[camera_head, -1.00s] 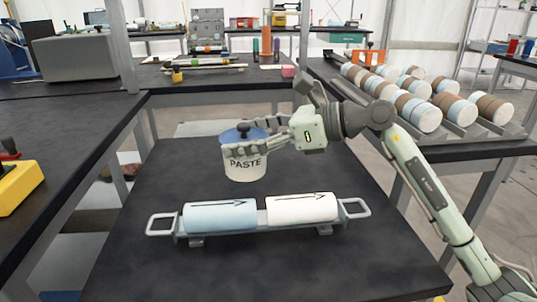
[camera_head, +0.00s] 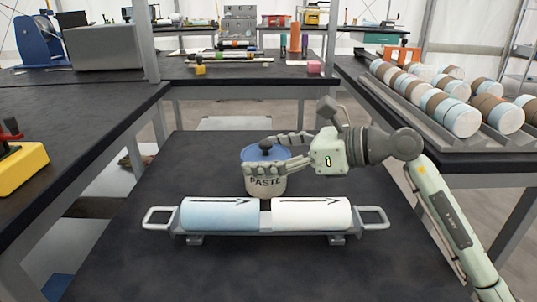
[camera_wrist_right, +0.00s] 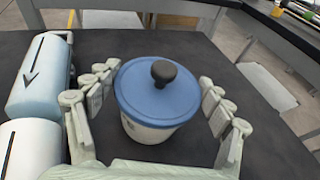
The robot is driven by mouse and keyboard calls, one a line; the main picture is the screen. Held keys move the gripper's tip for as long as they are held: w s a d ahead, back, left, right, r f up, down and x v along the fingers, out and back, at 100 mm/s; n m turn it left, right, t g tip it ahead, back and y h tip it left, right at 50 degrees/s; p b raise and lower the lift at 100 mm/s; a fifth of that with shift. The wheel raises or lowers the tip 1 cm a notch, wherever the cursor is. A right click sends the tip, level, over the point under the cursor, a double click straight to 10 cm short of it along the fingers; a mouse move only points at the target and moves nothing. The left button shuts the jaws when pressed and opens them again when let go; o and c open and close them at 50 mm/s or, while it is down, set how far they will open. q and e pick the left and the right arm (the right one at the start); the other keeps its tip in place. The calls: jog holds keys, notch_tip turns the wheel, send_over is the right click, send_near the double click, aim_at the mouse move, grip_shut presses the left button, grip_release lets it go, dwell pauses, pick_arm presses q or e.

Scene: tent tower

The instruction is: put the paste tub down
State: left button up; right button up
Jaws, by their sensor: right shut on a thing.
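The paste tub (camera_head: 266,184) is a white pot with a blue lid, a dark knob and the word PASTE. It is upright, just behind the tray with two cylinders in the head view. My right gripper (camera_head: 262,155) is shut on it, with fingers on both sides. The wrist view also shows the tub (camera_wrist_right: 152,132) between the fingers, over the dark table (camera_head: 340,270). I cannot tell whether its base touches the tabletop. My left gripper is not in view.
A metal tray (camera_head: 373,217) with two end handles holds a blue cylinder (camera_head: 218,216) and a white cylinder (camera_head: 311,216) close in front of the tub. A rack (camera_head: 395,100) of banded cylinders stands at right. The table's front is clear.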

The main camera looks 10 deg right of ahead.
jog(key=shift+f, duration=0.1)
jog(key=o, duration=1.4)
jog(key=shift+c, duration=0.2)
